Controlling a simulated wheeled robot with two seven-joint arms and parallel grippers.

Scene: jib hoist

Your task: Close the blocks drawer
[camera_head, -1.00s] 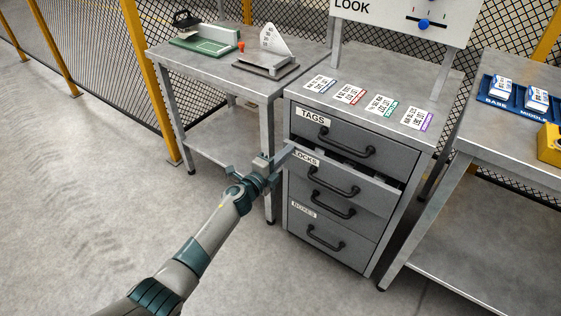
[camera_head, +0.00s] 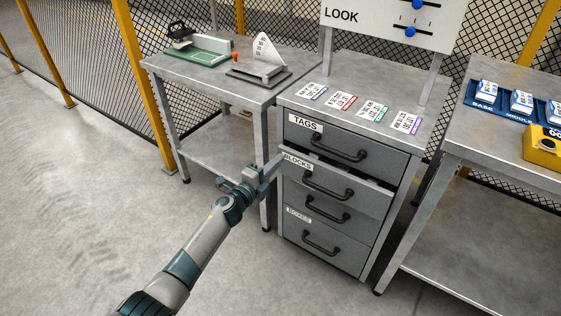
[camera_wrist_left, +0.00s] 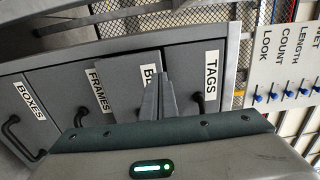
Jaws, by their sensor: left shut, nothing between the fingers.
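The blocks drawer (camera_head: 345,193) is the second one down in the grey cabinet, with a BLOCKS label and a black bar handle. It stands partly out, with a dark gap along its top edge. My left gripper (camera_head: 275,163) is shut and empty at the left end of the drawer front, by the label. I cannot tell whether it touches. In the left wrist view the shut fingers (camera_wrist_left: 158,98) cover part of the blocks drawer's label (camera_wrist_left: 150,75). My right gripper is out of view.
The tags drawer (camera_head: 350,143) above and the boxes drawer (camera_head: 320,235) below look closed. A metal table (camera_head: 250,92) stands left of the cabinet and another (camera_head: 455,130) right of it. Cards lie on the cabinet top. Floor at left is clear.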

